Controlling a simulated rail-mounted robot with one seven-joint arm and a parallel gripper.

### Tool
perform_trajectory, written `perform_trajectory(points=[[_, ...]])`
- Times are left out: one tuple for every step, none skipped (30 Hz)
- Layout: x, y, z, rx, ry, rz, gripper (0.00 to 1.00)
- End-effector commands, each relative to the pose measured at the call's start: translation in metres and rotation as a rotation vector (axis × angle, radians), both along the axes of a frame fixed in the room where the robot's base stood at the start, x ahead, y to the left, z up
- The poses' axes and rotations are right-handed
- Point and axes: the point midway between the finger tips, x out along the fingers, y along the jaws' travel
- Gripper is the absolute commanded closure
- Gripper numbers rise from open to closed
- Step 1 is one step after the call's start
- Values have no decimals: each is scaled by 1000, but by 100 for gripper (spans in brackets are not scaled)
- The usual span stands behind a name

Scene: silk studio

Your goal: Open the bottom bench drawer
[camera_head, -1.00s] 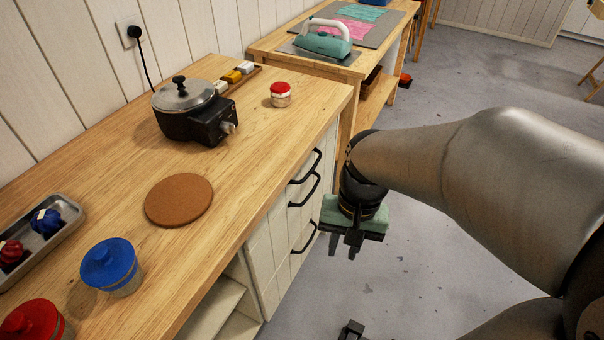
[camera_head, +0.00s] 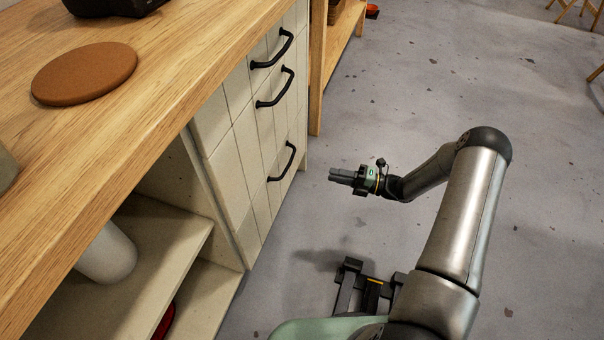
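The bench's drawer stack (camera_head: 245,150) has white plank fronts with black bow handles, and all its drawers look shut. The bottom drawer's handle (camera_head: 283,163) is the lowest of the three. My gripper (camera_head: 334,175) is to the right of that handle, at about its height in the picture, and points left toward the drawer fronts. A gap of floor shows between the gripper and the handle, and nothing shows in the gripper. The fingers look close together, but they are too small and edge-on to tell whether they are open or shut.
The wooden bench top (camera_head: 170,100) holds a round cork mat (camera_head: 85,72). Open shelves (camera_head: 160,240) with a white cylinder (camera_head: 108,252) lie left of the drawers. Another wooden table (camera_head: 318,70) stands beyond. The grey floor (camera_head: 420,90) to the right is mostly clear.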

Motion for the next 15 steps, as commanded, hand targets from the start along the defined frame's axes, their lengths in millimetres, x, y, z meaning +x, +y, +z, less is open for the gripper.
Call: perform_trajectory(points=[[4, -4, -20, 40, 40, -33, 76], [5, -6, -24, 59, 60, -49, 76], [7, -9, -29, 77, 79, -64, 76], [8, -9, -31, 87, 89, -72, 76], [9, -9, -32, 94, 96, -77, 76], [11, -8, -32, 100, 102, -80, 76], [12, -6, -32, 101, 104, -81, 76], [12, -3, -31, 101, 104, -81, 76], [14, 2, -30, 101, 104, -79, 76], [15, 6, -30, 100, 104, -77, 76], [16, 11, -30, 100, 104, -77, 76], [18, 18, -29, 99, 104, -77, 76], [20, 24, -29, 98, 103, -76, 76], [22, 30, -28, 99, 102, -75, 76], [26, 38, -27, 98, 102, -75, 76]])
